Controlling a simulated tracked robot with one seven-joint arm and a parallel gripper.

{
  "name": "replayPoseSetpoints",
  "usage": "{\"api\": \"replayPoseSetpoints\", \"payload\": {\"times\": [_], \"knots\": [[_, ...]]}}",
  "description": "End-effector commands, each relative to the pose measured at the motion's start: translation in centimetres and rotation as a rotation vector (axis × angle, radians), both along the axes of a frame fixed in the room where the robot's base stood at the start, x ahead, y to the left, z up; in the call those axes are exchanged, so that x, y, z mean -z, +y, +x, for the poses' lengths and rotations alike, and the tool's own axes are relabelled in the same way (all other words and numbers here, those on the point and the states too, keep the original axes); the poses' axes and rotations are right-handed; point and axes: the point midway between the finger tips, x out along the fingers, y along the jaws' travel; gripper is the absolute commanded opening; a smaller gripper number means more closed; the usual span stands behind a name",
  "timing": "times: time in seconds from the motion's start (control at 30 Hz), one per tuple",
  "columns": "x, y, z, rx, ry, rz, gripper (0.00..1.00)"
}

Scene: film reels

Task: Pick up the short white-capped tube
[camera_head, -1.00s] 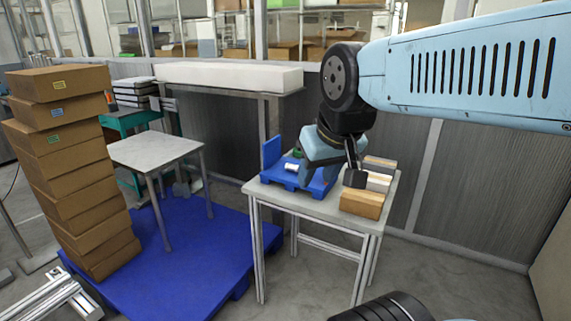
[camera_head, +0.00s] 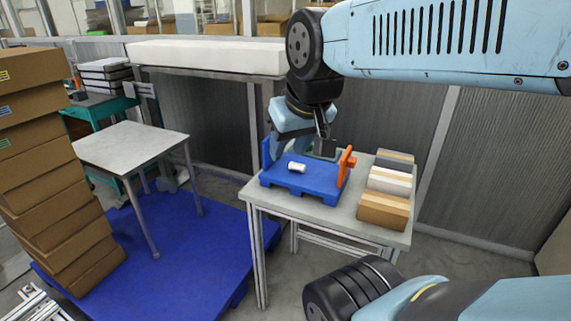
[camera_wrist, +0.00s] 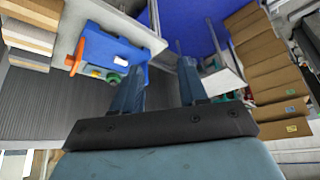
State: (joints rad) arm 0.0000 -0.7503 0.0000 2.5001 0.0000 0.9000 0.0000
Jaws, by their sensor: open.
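A short white tube (camera_head: 297,167) lies on its side on the blue tray (camera_head: 300,187) on the small grey table. Its cap cannot be told apart from its body at this size. My gripper hangs at the far side of the tray in the head view, apart from the tube. In the wrist view my gripper (camera_wrist: 158,72) is open, with two blue fingers spread and nothing between them. The tray (camera_wrist: 104,48) shows to the left of the fingers there. A small pale thing (camera_wrist: 121,61) on it may be the tube, but I cannot be sure.
An orange upright piece (camera_head: 346,166) stands at the tray's right end. Several boxes (camera_head: 384,208) line the table's right side. A white-topped table (camera_head: 128,145) and a tall carton stack (camera_head: 45,165) stand left. Small green parts (camera_wrist: 92,72) sit by the tray.

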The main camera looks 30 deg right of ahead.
Motion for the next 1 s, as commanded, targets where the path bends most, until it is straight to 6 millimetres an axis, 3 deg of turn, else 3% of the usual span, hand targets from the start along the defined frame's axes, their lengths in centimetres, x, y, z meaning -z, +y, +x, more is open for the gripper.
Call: {"api": "replayPoseSetpoints", "payload": {"times": [0.17, 0.27, 0.57, 0.77, 1.0], "knots": [[0.0, 0.1, 0.4, -0.001, -0.003, 0.008, 0.55], [0.3, 0.7, 1.8, -0.002, -0.017, 0.033, 0.65], [2.6, 3.0, 11.3, 0.063, -0.14, 0.194, 0.93], [5.1, 2.9, 17.6, 0.17, -0.232, 0.265, 0.94], [9.4, 1.1, 23.9, 0.346, -0.336, 0.276, 0.94]]}}
